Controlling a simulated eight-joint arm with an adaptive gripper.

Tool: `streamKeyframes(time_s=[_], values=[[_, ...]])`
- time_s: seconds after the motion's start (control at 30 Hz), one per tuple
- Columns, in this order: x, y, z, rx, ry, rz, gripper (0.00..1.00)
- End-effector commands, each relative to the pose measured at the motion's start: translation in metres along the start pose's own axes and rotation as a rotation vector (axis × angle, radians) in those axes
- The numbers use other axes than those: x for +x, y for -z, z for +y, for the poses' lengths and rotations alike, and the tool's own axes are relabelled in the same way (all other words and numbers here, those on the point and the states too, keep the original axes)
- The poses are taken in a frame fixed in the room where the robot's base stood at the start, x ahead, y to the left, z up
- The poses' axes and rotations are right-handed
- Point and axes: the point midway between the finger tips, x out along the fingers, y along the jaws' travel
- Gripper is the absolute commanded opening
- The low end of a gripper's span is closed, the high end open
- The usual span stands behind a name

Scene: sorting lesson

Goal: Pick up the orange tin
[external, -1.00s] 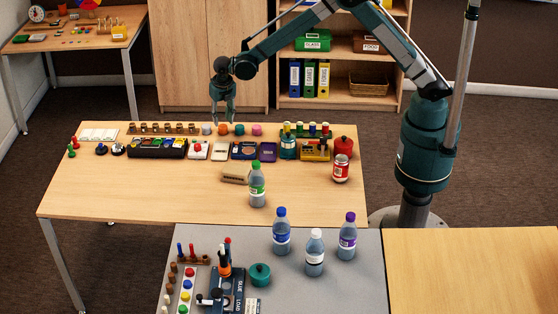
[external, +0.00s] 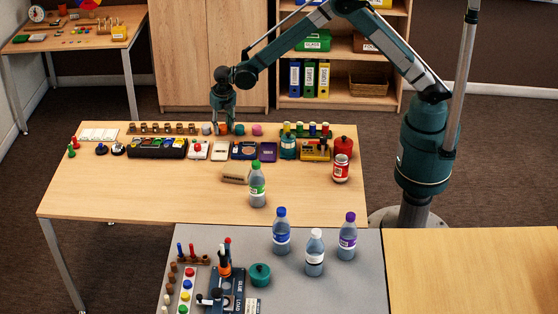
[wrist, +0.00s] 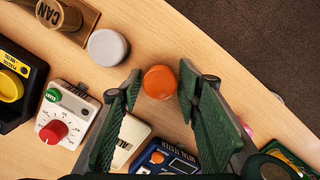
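The orange tin (wrist: 160,82) is a small round orange piece near the far edge of the wooden table. In the wrist view it lies between the tips of my gripper's two green fingers (wrist: 158,92), with a gap showing on at least the right side. In the external view my gripper (external: 223,128) points down over the tin (external: 224,129), which is partly hidden by the fingers. My gripper is open around the tin. I cannot tell whether the left finger touches it.
A grey tin (wrist: 108,47) stands close to the left and a pink tin (external: 257,130) to the right. A dial box with a red knob (wrist: 66,127) and a metal tester (wrist: 165,158) lie on the near side. The wooden table's (external: 120,195) front left is clear.

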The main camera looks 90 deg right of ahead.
Motion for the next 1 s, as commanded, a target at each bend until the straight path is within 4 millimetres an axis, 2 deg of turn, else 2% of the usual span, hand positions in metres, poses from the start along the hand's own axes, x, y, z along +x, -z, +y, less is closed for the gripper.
streamKeyframes(time_s=[0.43, 0.6, 1.0], values=[[-0.0003, -0.0001, -0.0001, 0.0, 0.0, 0.0, 0.34], [-0.0003, -0.0001, -0.0001, 0.0, 0.0, 0.0, 0.14], [-0.004, -0.0005, -0.0001, 0.0, 0.0, 0.0, 0.14]])
